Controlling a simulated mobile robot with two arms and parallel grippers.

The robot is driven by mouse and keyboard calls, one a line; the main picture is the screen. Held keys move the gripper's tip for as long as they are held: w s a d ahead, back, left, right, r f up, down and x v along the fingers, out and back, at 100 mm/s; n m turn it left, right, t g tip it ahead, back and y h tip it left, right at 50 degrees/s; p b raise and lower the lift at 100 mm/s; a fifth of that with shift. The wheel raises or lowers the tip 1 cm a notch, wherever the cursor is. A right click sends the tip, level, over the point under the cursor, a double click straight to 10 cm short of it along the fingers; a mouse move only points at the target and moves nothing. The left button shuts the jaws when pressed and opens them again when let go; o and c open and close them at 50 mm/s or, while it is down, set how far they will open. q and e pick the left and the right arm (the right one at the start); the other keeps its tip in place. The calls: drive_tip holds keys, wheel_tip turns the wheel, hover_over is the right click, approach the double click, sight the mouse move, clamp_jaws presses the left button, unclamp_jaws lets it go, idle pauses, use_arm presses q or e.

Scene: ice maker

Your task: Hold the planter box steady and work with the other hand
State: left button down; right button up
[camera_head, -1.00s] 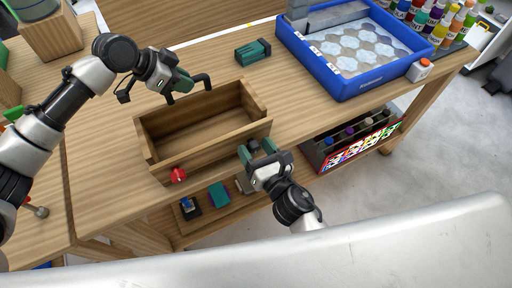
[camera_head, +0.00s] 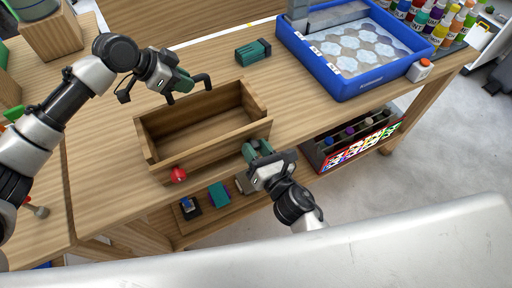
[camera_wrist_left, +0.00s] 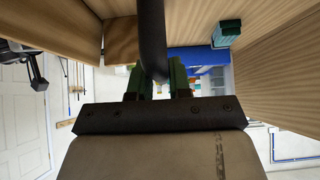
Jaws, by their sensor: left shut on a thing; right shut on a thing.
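The wooden planter box (camera_head: 220,140), open at the top and empty, sits near the front edge of the wooden table. My left gripper (camera_head: 182,84) is above its back left part, shut on a black bent bar (camera_head: 203,78). The bar also runs between the green fingers in the left wrist view (camera_wrist_left: 152,40). My right gripper (camera_head: 257,150) is at the front wall of the box, near its right corner, with its fingers together. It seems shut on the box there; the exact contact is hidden. A red round thing (camera_head: 178,175) is at the box's front left.
A green and black block (camera_head: 253,51) lies behind the box. A blue tray (camera_head: 370,88) with ice-like shapes stands at the back right, near several colored bottles (camera_head: 437,20). A bottle crate (camera_head: 352,140) and small items (camera_head: 219,194) are on the shelf below.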

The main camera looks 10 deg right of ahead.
use_arm(q)
drive_tip(key=shift+w, duration=0.1)
use_arm(e)
drive_tip(key=m+y, duration=0.1)
drive_tip(key=m, duration=0.3)
drive_tip(key=m+y, duration=0.1)
drive_tip(key=m, duration=0.3)
drive_tip(key=shift+d+f, duration=0.1)
drive_tip(key=shift+f, duration=0.05)
use_arm(q)
drive_tip(key=shift+a, duration=0.1)
use_arm(e)
drive_tip(key=m, duration=0.4)
drive_tip(key=shift+f+m+t, duration=0.15)
drive_tip(key=shift+m+t, duration=0.15)
drive_tip(key=shift+m, duration=0.1)
drive_tip(key=m+t, duration=0.1)
drive_tip(key=m, duration=0.6)
drive_tip(key=m+t, duration=0.1)
drive_tip(key=m, duration=0.5)
drive_tip(key=shift+s+f+m, duration=0.1)
drive_tip(key=shift+f+m, duration=0.05)
drive_tip(key=shift+m, duration=0.25)
drive_tip(key=m+h, duration=0.1)
drive_tip(key=m, duration=0.4)
drive_tip(key=shift+t, duration=0.4)
drive_tip(key=shift+m+h, duration=0.8)
drive_tip(key=shift+m, duration=1.5)
